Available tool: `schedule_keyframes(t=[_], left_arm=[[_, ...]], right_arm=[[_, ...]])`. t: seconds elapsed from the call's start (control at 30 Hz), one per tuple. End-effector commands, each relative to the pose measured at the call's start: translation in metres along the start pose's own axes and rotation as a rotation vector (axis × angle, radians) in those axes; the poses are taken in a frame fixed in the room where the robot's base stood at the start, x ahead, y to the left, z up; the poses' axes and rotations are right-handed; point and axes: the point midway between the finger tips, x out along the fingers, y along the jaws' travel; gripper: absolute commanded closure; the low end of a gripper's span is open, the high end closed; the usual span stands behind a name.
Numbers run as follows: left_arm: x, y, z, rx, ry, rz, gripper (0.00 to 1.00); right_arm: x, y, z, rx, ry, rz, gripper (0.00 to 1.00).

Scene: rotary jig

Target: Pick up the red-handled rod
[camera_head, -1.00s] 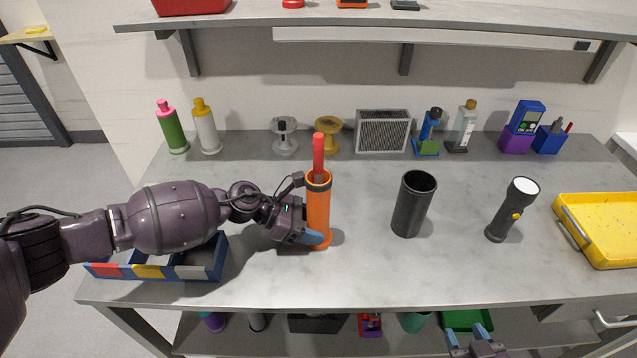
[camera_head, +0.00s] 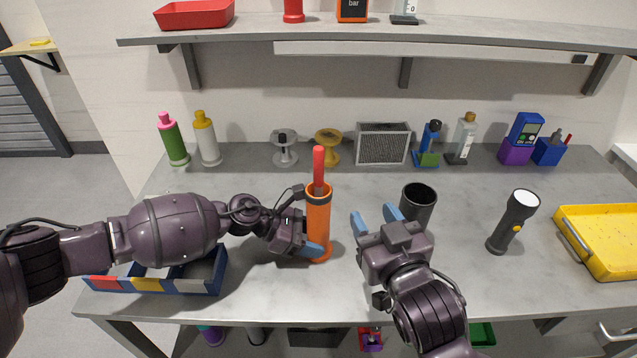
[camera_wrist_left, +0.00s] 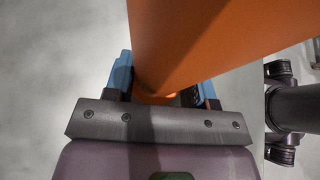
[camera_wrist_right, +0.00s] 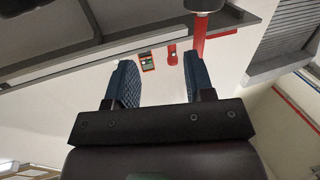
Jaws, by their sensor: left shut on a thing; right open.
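The red-handled rod (camera_head: 319,165) stands upright in the orange tube (camera_head: 318,224), with its red handle sticking out of the top. Its lower part is hidden inside the tube. My left gripper (camera_head: 316,249) is shut on the orange tube near its base; the tube also fills much of the left wrist view (camera_wrist_left: 205,40). My right gripper (camera_head: 377,219) is open and empty, to the right of the orange tube and in front of the black cup. In the right wrist view its two blue fingers (camera_wrist_right: 157,85) are apart with nothing between them.
A black cup (camera_head: 419,204) stands just behind my right gripper. A black flashlight (camera_head: 513,222) and a yellow tray (camera_head: 574,237) are at the right. A divided blue bin (camera_head: 222,272) lies under my left arm. Spools, bottles and a grille box (camera_head: 382,144) line the back.

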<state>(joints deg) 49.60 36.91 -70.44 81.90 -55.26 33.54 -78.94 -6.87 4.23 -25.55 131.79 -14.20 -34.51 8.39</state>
Motion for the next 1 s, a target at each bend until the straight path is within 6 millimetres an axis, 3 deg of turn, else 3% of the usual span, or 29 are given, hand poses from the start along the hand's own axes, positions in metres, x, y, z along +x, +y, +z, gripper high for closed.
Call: schedule_keyframes(t=[0.1,0.3,0.47,0.8,1.0], left_arm=[[0.000,0.000,0.000,0.000,0.000,0.000,0.63],[0.000,0.000,0.000,0.000,0.000,0.000,0.63],[0.000,0.000,0.000,0.000,0.000,0.000,0.63],[0.000,0.000,0.000,0.000,0.000,0.000,0.63],[0.000,0.000,0.000,0.000,0.000,0.000,0.63]], right_arm=[[0.007,-0.024,-0.033,0.029,0.024,-0.028,0.52],[0.009,-0.044,-0.060,0.059,0.037,-0.046,0.52],[0.019,-0.048,-0.066,0.065,0.038,-0.049,0.52],[0.067,-0.051,-0.068,0.064,0.039,-0.049,0.52],[0.078,-0.051,-0.068,0.066,0.038,-0.048,0.52]])
